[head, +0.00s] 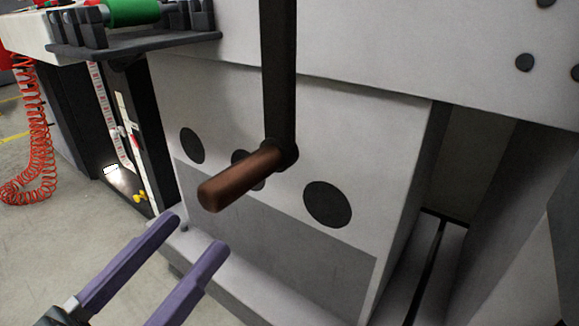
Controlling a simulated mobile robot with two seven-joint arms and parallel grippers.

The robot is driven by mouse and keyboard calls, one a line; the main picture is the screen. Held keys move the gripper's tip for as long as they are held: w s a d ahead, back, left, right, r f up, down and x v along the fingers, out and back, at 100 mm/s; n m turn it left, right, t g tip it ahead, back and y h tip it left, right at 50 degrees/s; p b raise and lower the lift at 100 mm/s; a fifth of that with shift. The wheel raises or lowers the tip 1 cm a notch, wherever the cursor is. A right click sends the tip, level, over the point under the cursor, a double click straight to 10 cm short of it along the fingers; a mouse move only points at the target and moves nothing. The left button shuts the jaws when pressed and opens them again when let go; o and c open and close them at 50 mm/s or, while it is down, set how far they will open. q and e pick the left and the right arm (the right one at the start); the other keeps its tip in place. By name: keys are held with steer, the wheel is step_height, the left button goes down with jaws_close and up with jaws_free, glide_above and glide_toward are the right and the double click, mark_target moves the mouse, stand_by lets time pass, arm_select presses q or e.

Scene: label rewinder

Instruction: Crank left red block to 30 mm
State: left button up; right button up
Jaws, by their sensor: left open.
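A crank shows in the middle of the head view. Its dark arm (279,70) hangs down from above the top edge of the picture, and its brown handle (240,178) sticks out toward me and to the lower left. My left gripper (201,232) has purple fingers and is open and empty. It is below and a little left of the handle's end, apart from it. A ruled strip with red marks (101,100) stands in the dark frame at the left, with a small red part (136,139) beside it. I cannot read its scale. My right gripper is not in view.
A pale machine cabinet (360,130) with dark round discs (328,204) stands behind the crank. A dark shelf (140,44) with a green roller (132,11) is at the upper left. An orange coiled hose (38,140) hangs at the far left. Floor (60,240) is clear at lower left.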

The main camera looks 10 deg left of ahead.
mark_target(267, 147)
arm_select(q)
steer(key=shift+m+t+h, duration=0.3)
steer(key=shift+t+h, duration=0.2)
steer(key=shift+h, duration=0.3)
steer(key=x, duration=0.5)
steer(key=b+x, duration=0.1)
steer(key=x, duration=0.2)
steer(key=shift+d+r, duration=0.35)
steer(key=shift+d, duration=0.15)
jaws_close()
stand_by(0.3)
